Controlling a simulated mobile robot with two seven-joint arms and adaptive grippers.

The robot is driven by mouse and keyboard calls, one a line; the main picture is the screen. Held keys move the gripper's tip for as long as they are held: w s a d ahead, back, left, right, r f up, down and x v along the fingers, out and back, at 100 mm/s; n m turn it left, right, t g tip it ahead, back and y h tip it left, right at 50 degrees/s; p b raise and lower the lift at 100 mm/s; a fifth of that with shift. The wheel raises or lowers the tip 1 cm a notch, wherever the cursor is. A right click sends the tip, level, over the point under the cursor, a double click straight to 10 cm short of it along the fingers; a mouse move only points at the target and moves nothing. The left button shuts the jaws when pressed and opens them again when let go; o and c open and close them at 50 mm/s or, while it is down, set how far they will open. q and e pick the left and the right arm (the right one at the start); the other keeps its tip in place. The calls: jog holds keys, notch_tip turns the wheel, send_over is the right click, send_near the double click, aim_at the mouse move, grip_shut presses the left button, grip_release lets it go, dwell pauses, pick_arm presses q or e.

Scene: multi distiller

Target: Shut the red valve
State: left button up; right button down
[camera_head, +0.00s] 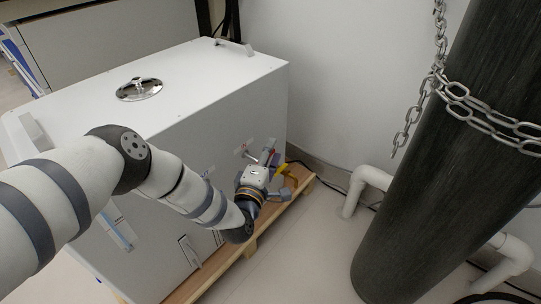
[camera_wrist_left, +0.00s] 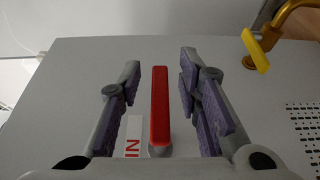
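The red valve handle (camera_wrist_left: 159,105) is a long red bar in the left wrist view, pointing straight up the picture from its grey base on the white panel. My left gripper (camera_wrist_left: 160,62) is open, with one purple-padded finger on each side of the handle and a visible gap on both sides. In the head view my left gripper (camera_head: 275,172) is at the right end of the white cabinet's front face; a small bit of red valve (camera_head: 274,157) shows by its fingers, the rest hidden. My right gripper is not in view.
A yellow handle (camera_wrist_left: 256,50) on a brass pipe is at the upper right of the wrist view. A label reading "IN" (camera_wrist_left: 132,143) lies left of the red handle. The white cabinet (camera_head: 215,75) stands on a wooden pallet (camera_head: 262,235). A dark chained cylinder (camera_head: 430,180) stands to the right.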

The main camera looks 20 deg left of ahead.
pick_arm(q)
grip_shut()
